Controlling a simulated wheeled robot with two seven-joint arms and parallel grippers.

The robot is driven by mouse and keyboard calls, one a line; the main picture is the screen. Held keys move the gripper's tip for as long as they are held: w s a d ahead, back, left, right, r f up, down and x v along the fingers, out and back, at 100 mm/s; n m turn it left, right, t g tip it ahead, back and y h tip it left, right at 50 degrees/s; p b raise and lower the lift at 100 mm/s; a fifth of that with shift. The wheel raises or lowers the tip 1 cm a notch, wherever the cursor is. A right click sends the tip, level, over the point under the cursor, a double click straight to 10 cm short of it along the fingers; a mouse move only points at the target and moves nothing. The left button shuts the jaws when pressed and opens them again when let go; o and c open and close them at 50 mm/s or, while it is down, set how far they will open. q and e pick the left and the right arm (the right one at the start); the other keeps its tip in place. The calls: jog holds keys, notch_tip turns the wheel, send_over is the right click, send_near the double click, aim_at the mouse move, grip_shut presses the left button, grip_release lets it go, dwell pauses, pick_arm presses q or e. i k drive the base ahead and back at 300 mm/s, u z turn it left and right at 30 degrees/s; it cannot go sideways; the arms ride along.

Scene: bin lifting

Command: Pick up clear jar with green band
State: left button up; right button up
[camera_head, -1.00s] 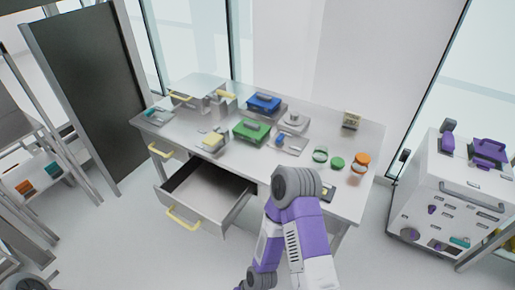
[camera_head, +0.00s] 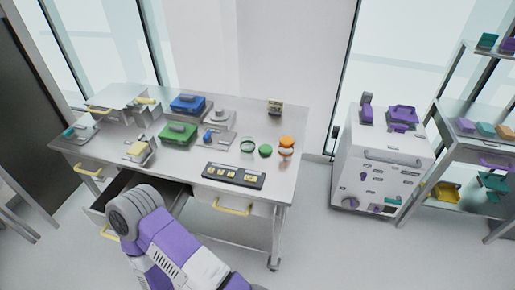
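The clear jar with a green band (camera_head: 247,146) stands near the right end of the grey table (camera_head: 200,112). A round green lid-like piece (camera_head: 265,151) lies just to its right. A jar with an orange top (camera_head: 286,143) stands beyond that, near the table's right edge. A purple and white arm of mine shows at the bottom, in front of the table and well left of the jar. No gripper fingers are in view.
A blue box (camera_head: 187,104) and a green box (camera_head: 178,133) stand left of the jar. A dark tray (camera_head: 234,176) lies at the front edge. The left drawer (camera_head: 113,188) is open. A white cart (camera_head: 380,160) and shelves (camera_head: 480,140) stand right, beyond a floor gap.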

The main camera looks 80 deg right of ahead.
aim_at(247, 143)
jog(key=k, duration=0.4)
jog(key=z, duration=0.8)
